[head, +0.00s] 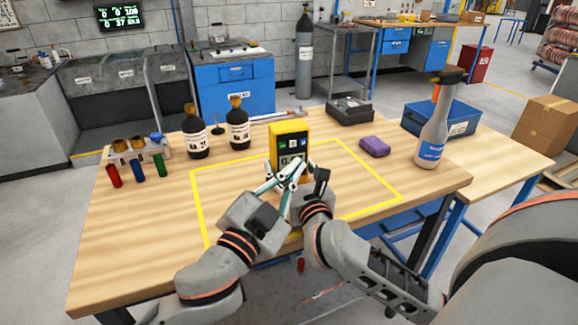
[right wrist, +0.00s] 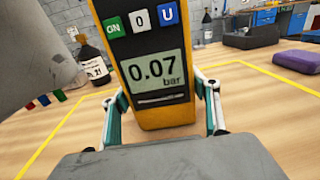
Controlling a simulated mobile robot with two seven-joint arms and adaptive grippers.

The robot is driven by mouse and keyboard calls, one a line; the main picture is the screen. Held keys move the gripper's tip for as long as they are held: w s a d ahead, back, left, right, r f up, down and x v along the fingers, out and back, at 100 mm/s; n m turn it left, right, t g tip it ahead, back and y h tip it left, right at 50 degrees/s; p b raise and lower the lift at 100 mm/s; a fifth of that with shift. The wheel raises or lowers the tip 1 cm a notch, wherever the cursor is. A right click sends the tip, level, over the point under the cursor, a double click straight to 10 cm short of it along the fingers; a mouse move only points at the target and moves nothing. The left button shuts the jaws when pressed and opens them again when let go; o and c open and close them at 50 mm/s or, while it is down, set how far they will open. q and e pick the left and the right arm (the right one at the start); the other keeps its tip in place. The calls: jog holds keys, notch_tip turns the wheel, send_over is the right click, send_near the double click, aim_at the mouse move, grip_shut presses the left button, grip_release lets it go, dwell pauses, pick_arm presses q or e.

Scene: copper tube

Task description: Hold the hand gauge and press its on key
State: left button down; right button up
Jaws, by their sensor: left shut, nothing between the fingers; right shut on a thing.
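The hand gauge (head: 290,133), a yellow block with a dark face, stands upright over the table inside the yellow outline. In the right wrist view the gauge (right wrist: 153,118) has a green ON key (right wrist: 114,28), a white 0 key, a blue U key and a lit display (right wrist: 155,70) reading 0.07 bar. My right gripper (right wrist: 161,115) is shut on the gauge's lower body, one finger on each side. My left gripper (head: 297,166) is shut and empty in front of the gauge's face, below the keys. Whether its tips touch the gauge is unclear.
Two dark bottles (head: 238,128) and a rack of colored tubes (head: 137,160) stand left. The outlined table area beside the gauge is clear.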

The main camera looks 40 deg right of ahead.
jog(key=shift+f, duration=0.3)
jog(key=o, duration=1.6)
jog(key=shift+r, duration=0.1)
jog(key=shift+c, duration=0.2)
jog(key=shift+r, duration=0.1)
